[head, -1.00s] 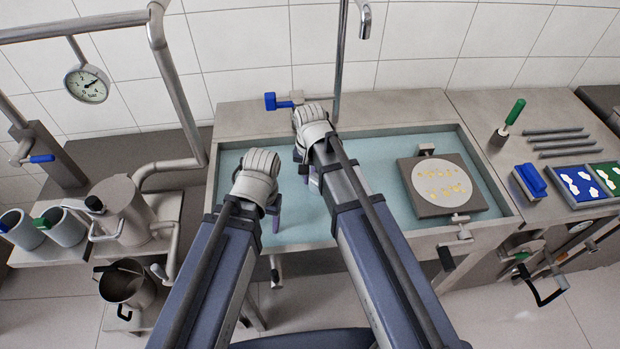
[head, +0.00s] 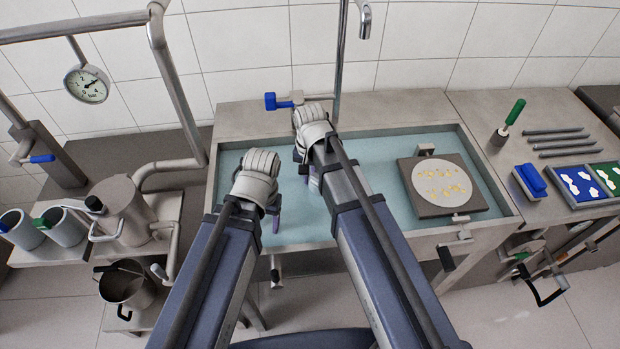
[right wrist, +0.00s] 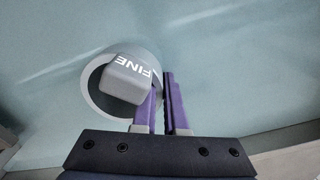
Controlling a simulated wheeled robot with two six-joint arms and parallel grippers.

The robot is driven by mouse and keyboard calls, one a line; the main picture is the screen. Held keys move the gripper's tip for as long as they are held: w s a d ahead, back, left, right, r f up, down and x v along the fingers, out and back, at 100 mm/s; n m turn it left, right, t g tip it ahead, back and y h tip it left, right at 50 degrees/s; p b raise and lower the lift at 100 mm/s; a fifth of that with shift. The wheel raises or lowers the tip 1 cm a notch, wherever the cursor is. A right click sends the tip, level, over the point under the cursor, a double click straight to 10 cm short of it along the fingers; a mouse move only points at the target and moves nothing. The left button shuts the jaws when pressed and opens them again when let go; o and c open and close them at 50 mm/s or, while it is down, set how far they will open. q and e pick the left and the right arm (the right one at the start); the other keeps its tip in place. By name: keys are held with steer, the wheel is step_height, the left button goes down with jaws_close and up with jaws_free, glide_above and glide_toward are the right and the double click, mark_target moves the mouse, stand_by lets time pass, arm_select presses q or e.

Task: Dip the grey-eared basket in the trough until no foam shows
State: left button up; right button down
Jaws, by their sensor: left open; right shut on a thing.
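The trough (head: 376,233) is a wide sink with pale blue-green liquid. My right gripper (right wrist: 163,88) is over its left half, with purple fingers shut on a grey ear (right wrist: 127,80) marked "FINE". A round grey rim (right wrist: 94,92) shows beside and behind the ear, apparently the basket's. In the head view my right wrist hides the basket, and I cannot tell how deep it sits or whether foam shows on it. My left gripper (head: 277,218) is open over the trough's left front part; its fingers are mostly hidden by its wrist.
A square grey block with a pale disc (head: 440,181) bearing yellow specks is at the trough's right. A tap pipe (head: 341,60) rises behind. Metal jugs (head: 126,215) stand left.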

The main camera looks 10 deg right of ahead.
stand_by(0.4)
arm_select(q)
step_height(320, 180, up, 14)
steer(key=p, duration=1.4)
arm_select(e)
step_height(320, 180, up, 14)
